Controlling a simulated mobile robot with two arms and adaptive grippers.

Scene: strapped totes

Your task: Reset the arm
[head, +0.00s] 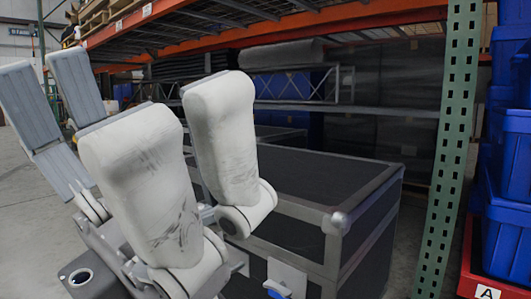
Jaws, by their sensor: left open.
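My left gripper (108,92) fills the left part of the head view, raised and close to the camera. Its fingers point upward and stand apart, with grey flat pads on the left and scuffed white finger backs on the right. I see nothing between them. The gripper hides part of the floor and the left end of the dark case behind it. My right gripper is not in view.
A dark case with grey metal edges (320,172) stands behind the gripper under an orange rack beam (240,34). A green perforated post (448,150) stands right of it. Blue totes (508,235) are stacked at the right edge above a red base marked A (470,272). Floor shows at left.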

